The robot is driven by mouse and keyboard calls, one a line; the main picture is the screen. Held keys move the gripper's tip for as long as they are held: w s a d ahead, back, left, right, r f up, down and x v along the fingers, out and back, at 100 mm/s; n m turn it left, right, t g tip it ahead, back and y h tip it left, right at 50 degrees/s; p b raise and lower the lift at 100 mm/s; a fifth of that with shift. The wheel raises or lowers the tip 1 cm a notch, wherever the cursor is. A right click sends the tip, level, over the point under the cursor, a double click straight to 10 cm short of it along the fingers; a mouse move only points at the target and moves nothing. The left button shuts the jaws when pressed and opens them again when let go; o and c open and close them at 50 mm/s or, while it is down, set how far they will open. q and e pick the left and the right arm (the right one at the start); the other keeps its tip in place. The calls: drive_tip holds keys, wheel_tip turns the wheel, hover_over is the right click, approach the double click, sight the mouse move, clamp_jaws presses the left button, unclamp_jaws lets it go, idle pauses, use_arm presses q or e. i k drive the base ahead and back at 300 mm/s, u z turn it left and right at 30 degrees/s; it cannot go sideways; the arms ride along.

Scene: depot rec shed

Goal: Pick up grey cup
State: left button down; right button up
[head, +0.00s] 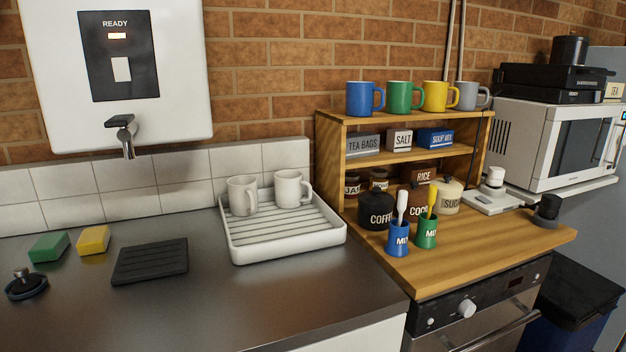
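A grey cup (468,96) stands upright on top of the wooden shelf unit, at the right end of a row. Blue (359,98), green (399,96) and yellow (435,95) cups stand to its left. Two pale cups stand in the white drying tray (285,246) on the counter. The left one (242,196) looks light grey or off-white, and the right one (288,188) looks whiter. Neither of my grippers is in view.
Jars, boxes and the blue (397,240) and green (427,232) holders crowd the wooden shelf (480,245). A microwave (570,145) stands right of it. Sponges (94,240) and a black mat (150,261) lie left of the tray. The counter front (240,305) is clear.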

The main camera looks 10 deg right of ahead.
sight(468, 96)
drive_tip(key=z, duration=2.45)
drive_tip(key=i, duration=3.2)
drive_tip(key=u, duration=3.75)
